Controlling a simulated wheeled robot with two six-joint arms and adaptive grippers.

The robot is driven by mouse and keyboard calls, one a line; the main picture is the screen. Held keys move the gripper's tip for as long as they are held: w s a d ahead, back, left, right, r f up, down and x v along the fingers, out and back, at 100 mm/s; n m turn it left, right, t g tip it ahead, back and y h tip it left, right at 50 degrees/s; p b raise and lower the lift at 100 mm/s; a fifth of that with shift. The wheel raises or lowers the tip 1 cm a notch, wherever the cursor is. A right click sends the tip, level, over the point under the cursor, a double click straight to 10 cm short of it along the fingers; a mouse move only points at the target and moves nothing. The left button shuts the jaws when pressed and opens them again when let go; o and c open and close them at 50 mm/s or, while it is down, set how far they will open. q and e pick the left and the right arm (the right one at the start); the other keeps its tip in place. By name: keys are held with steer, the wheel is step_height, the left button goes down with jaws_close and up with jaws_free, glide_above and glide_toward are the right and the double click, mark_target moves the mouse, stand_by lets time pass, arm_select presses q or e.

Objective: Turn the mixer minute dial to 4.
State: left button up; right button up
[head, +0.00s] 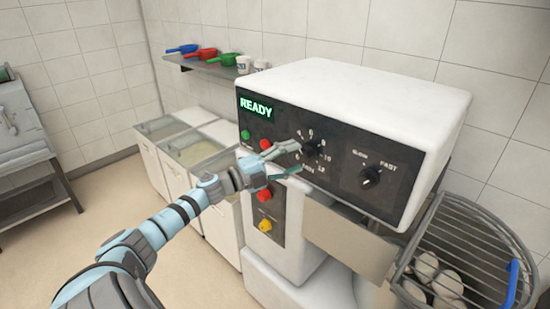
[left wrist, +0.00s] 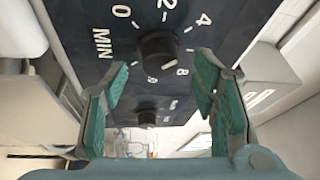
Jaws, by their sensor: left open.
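The mixer minute dial (head: 310,149) is a dark round knob on the black control panel, ringed by white numbers. In the left wrist view the dial (left wrist: 158,48) lies ahead of and between my fingers, with MIN, 0, 2 and 4 readable around it. A white mark shows on its lower right side; I cannot tell its exact reading. My left gripper (head: 284,161) is open in front of the panel, just left of the dial in the head view. Its green-padded fingers (left wrist: 163,82) are apart, with no clear contact on the dial. My right gripper is out of view.
A SLOW–FAST knob (head: 370,176) sits to the right on the panel. A green READY display (head: 255,108) and coloured buttons are at its left. A wire bowl guard (head: 470,240) stands at the lower right. A shelf (head: 215,68) holds scoops and cups behind.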

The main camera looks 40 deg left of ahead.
arm_select(q)
steer(key=r+v, duration=0.1)
steer(key=v, duration=0.7)
steer(key=shift+s+f, duration=0.4)
steer(key=shift+f, duration=0.05)
steer(key=shift+a, duration=0.2)
